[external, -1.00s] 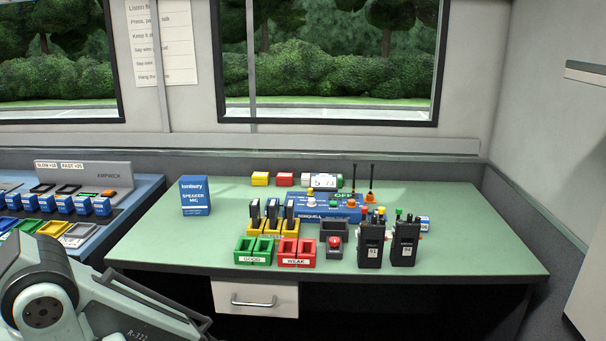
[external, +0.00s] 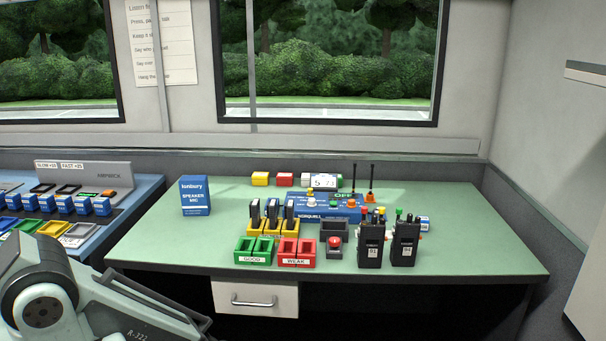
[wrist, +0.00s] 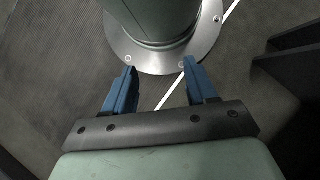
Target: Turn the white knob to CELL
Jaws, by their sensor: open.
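A white knob (external: 311,203) is on the left part of a blue console (external: 325,207) near the middle of the green desk. A smaller pale or yellow knob stands near it, and an orange one is at the console's right end. A display at the console's back reads OFF in green. Which way the white knob points is too small to tell, and I cannot read a CELL label. My gripper (wrist: 160,88) is open and empty in the wrist view, over the floor beside a round metal base plate. In the external view only my arm shows, at the lower left, well away from the console.
Black battery packs in yellow holders (external: 273,229), green trays (external: 253,251), red trays (external: 296,252), a red button (external: 334,244) and two black radios (external: 371,243) stand in front of the console. A blue box (external: 195,195) stands left. The desk's left front is clear.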

